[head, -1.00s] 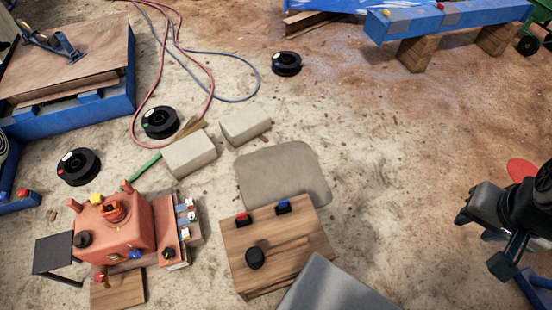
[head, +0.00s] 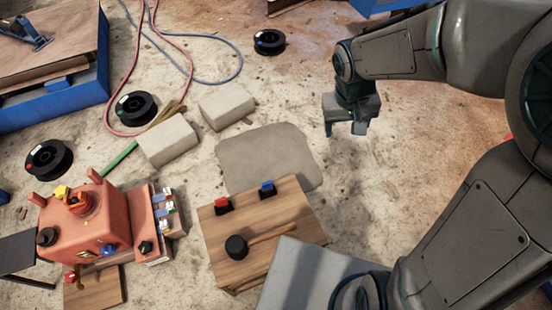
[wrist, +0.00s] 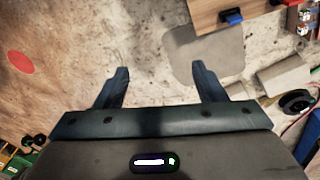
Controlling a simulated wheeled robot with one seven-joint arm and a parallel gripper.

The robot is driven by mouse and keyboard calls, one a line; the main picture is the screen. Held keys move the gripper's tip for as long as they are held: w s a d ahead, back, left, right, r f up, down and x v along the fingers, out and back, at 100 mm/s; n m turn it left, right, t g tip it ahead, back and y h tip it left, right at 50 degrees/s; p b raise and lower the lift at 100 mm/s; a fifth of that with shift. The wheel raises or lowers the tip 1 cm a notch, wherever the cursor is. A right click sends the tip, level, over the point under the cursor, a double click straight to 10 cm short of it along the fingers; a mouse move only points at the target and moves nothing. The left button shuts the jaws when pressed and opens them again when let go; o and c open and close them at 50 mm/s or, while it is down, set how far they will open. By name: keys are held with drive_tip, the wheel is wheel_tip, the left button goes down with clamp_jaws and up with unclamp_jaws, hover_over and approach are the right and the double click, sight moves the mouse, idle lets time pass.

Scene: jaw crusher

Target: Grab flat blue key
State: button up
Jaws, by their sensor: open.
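A small blue piece (head: 267,188), likely the flat blue key, stands in a dark base on the wooden board (head: 225,260). It also shows at the top of the wrist view (wrist: 231,17). Its exact shape is too small to tell. A similar red piece (head: 222,204) stands to its left. My gripper (head: 346,131) is open and empty, pointing down, to the right of the board and farther back, well apart from the blue piece. In the wrist view the two fingers (wrist: 160,72) are spread with bare floor between them.
A black-headed mallet (head: 237,247) lies on the board. The orange crusher model (head: 105,210), with several small coloured parts, stands to the left. A grey mat (head: 265,155) and two pale blocks (head: 168,142) lie behind. A grey panel (head: 300,275) is at the front.

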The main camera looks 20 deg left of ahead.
drive_tip(key=w+a+f+n+b, duration=0.1)
drive_tip(key=a+f+b, duration=0.2)
drive_tip(key=a+f, duration=0.35)
drive_tip(key=a+f+n+b, duration=0.1)
drive_tip(key=a+f+b, duration=0.25)
drive_tip(key=f, duration=0.55)
drive_tip(key=n+g+y+b, duration=0.1)
drive_tip(key=n+g+b, duration=0.1)
drive_tip(key=b, duration=0.1)
hover_over(267, 183)
drive_tip(key=d, duration=0.1)
wheel_tip(267, 183, down, 9)
drive_tip(key=f, duration=0.2)
drive_tip(key=f+b, duration=0.1)
drive_tip(key=f, duration=0.2)
drive_tip(key=f+b, duration=0.1)
drive_tip(key=f, duration=0.2)
drive_tip(key=shift+w+a+f, duration=0.15)
drive_tip(key=shift+w+a, duration=0.1)
drive_tip(key=shift+w, duration=0.05)
drive_tip(key=shift+s+a+f+b, duration=0.15)
drive_tip(key=shift+f+b, duration=0.5)
drive_tip(key=shift+f, duration=0.95)
drive_tip(key=shift+s+a+f+b, duration=0.15)
drive_tip(key=shift+f+b, duration=0.45)
drive_tip(key=shift+f, duration=0.95)
drive_tip(key=shift+r, duration=0.1)
drive_tip(key=c, duration=1.2)
